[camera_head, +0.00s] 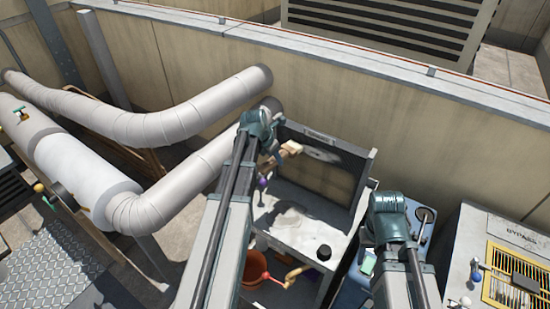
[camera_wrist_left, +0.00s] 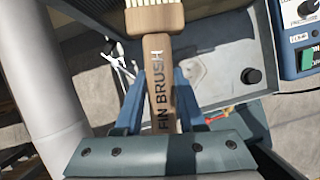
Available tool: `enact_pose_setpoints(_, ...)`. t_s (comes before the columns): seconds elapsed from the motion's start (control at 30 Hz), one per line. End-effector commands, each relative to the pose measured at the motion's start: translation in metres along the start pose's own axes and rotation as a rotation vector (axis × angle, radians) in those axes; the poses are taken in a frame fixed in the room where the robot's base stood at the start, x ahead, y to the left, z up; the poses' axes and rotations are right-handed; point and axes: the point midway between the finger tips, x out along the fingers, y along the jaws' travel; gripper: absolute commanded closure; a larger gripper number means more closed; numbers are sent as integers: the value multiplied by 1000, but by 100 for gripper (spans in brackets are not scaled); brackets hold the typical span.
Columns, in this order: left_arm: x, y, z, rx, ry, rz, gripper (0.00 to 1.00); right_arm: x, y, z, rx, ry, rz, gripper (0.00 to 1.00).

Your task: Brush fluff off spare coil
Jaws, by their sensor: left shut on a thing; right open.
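The spare coil (camera_head: 316,172) stands upright in a dark frame at the back of the grey bench. A pale grey patch of fluff (camera_head: 326,153) lies across its upper part. My left gripper (camera_head: 275,150) is shut on the wooden fin brush (camera_head: 290,149), in front of the coil's left upper part. In the left wrist view, my left gripper's blue fingers (camera_wrist_left: 159,103) hold the brush handle (camera_wrist_left: 158,62), with pale bristles at the top edge. I cannot tell whether the bristles touch the coil. My right gripper (camera_head: 386,212) is open and empty, right of the bench; its fingertips are largely hidden.
The bench top (camera_head: 322,228) carries a pale patch and a black knob (camera_head: 324,252). A red bucket (camera_head: 256,268) sits below it. A bypass cabinet (camera_head: 495,250) stands at the right. Large insulated pipes (camera_head: 150,128) fill the left, and a wall stands behind.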

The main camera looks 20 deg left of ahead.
Motion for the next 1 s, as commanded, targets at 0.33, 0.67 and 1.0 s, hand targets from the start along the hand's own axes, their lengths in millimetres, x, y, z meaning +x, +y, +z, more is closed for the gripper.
enact_pose_setpoints(0.33, -22, 0, 8, 0, -1, 0, 100, -24, 2, 1, 0, 0, 0, 50)
enact_pose_setpoints(0.67, -16, 0, 5, 0, 0, 0, 100, -16, 2, 1, 0, 0, 0, 50)
enact_pose_setpoints(1.0, 6, 0, -3, 0, 0, 0, 100, 6, -1, 0, 0, 0, 0, 50)
